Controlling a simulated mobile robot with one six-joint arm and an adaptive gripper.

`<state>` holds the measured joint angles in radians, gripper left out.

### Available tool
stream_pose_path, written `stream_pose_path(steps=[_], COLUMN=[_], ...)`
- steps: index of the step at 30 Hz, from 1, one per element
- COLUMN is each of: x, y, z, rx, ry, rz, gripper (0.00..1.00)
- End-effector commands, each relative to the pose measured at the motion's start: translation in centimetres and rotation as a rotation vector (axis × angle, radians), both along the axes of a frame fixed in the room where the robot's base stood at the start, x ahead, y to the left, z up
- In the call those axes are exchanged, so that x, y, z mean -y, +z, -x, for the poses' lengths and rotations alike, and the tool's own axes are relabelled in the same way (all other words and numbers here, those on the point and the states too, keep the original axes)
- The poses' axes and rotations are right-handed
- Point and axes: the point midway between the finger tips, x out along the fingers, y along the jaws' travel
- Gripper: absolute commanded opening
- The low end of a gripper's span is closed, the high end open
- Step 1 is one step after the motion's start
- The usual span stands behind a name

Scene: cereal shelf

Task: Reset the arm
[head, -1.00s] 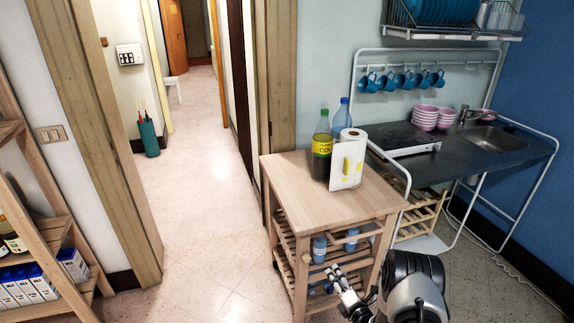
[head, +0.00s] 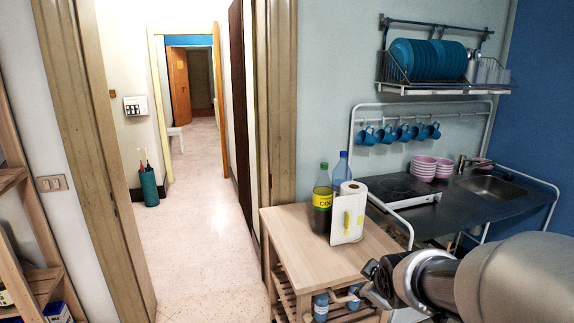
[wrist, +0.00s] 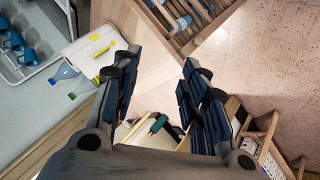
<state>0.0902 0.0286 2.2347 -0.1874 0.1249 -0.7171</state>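My gripper (wrist: 155,95) shows in the wrist view with its two dark padded fingers spread well apart and nothing between them. In the head view my arm comes in from the lower right, in front of the sink counter and beside the wooden cart; the fingers are not clearly visible there.
A wooden cart (head: 300,243) holds a cola bottle (head: 322,200), a blue-capped bottle (head: 341,170) and a paper towel roll (head: 348,212). The sink counter (head: 470,212) stands at right. A wooden shelf (head: 45,283) is at left. The doorway floor (head: 205,215) is clear.

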Motion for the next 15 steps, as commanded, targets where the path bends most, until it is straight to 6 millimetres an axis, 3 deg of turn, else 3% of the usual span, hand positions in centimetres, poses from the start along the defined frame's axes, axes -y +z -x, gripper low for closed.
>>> stream_pose_path(steps=[1,6,12,15], x=[-0.5,-1.9,-3.7,-4.3], y=[1.4,3.5,3.7,3.3], z=[2.5,11.3,21.3,24.8], rx=[-0.013,-0.099,-0.203,-0.245], ry=[-0.056,-0.272,-0.502,-0.583], rz=[-0.049,-0.232,-0.416,-0.475], gripper=[0.40,0.40,0.40,0.40])
